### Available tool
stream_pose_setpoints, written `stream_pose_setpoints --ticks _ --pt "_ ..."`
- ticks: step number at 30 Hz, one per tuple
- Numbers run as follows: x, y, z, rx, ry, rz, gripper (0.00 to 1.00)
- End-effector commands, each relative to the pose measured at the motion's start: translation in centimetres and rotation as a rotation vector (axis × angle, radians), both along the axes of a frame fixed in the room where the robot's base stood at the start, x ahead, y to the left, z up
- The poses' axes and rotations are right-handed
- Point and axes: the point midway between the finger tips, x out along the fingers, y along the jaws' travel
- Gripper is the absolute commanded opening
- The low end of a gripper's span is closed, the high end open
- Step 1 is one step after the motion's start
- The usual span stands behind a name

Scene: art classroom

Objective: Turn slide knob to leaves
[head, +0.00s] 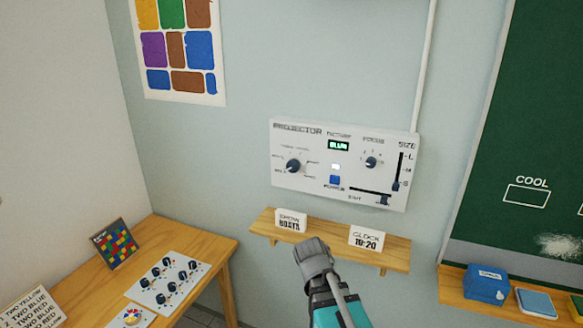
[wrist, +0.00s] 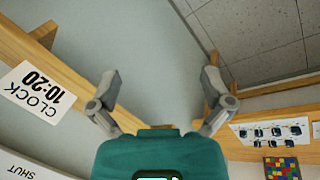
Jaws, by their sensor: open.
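The white projector panel (head: 345,190) is on the wall in the head view. Its slide knob (head: 293,166) is the dark round dial at the panel's left, ringed by labels too small to read. My gripper (head: 314,252) is below the panel, in front of the wooden shelf, apart from the knob. In the wrist view my gripper (wrist: 160,80) has its two fingers spread wide with nothing between them. The knob is not in the wrist view. A small lit display (head: 338,145) is at the panel's top middle.
The shelf (head: 335,242) under the panel holds a SHOW card (head: 291,221) and a CLOCK 10:20 card (head: 366,238). The panel also has a focus knob (head: 371,162), a blue button (head: 335,180) and sliders at right. A table (head: 195,240) stands at left.

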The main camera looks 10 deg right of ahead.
Motion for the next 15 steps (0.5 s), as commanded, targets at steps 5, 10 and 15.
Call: stream_pose_setpoints --ticks 5,10,15 --pt "4.7 -0.8 3.0 -0.26 -0.033 0.284 1.0" --pt "8.9 -0.7 6.5 -0.535 -0.024 0.558 1.0" --pt "13.0 0.6 10.5 -0.828 0.026 0.823 1.0"
